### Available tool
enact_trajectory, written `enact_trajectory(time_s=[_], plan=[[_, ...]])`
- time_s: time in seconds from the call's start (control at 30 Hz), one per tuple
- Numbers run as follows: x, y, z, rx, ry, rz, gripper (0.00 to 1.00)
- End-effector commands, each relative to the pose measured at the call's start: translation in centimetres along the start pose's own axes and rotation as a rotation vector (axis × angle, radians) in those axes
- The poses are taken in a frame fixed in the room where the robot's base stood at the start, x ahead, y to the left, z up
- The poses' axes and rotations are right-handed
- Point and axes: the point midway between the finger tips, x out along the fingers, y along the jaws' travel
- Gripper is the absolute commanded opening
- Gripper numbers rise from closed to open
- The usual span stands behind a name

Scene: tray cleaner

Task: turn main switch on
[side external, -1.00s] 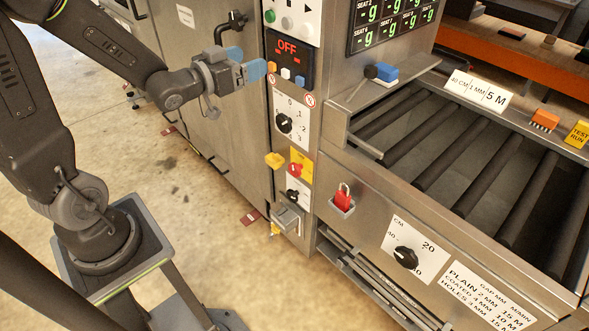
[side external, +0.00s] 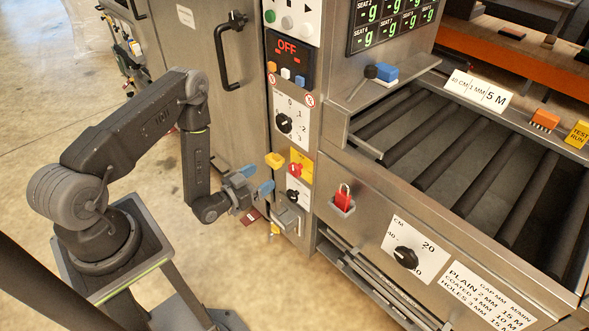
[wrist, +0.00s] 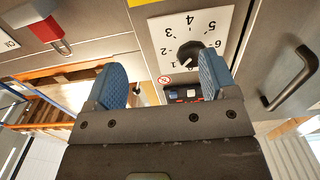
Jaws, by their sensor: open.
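The red rotary switch (side external: 295,170) sits on a yellow plate (side external: 306,163) low on the steel control column, in the side view. I take it to be the main switch; its exact setting is too small to read. My gripper (side external: 257,180) is open and empty, just left of the column at about the height of this switch, and appears apart from it. In the wrist view its two blue fingers (wrist: 160,78) stand apart, with a numbered dial (wrist: 190,52) beyond them. Only a yellow strip shows at the top edge there.
A display reading OFF (side external: 289,48) is above. A yellow block (side external: 275,160) juts out beside the red switch. A black knob (side external: 293,195) is below it, and a red padlock (side external: 343,198) hangs to the right. A door handle (side external: 230,60) sticks out upper left.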

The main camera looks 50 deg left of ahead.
Motion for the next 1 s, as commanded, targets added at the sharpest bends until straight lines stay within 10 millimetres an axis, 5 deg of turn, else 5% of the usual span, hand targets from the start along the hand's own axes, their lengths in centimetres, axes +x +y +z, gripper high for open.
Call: enact_trajectory(time_s=[0.1, 0.23, 0.47, 1.0], plan=[[-0.1, 0.1, 3.6, -0.001, -0.002, 0.000, 0.79], [0.0, 0.0, 5.3, -0.001, -0.001, 0.000, 0.79], [2.0, 0.1, 5.5, 0.002, 0.002, 0.004, 0.79], [12.1, 0.1, 5.5, -0.001, 0.000, 0.001, 0.79]])
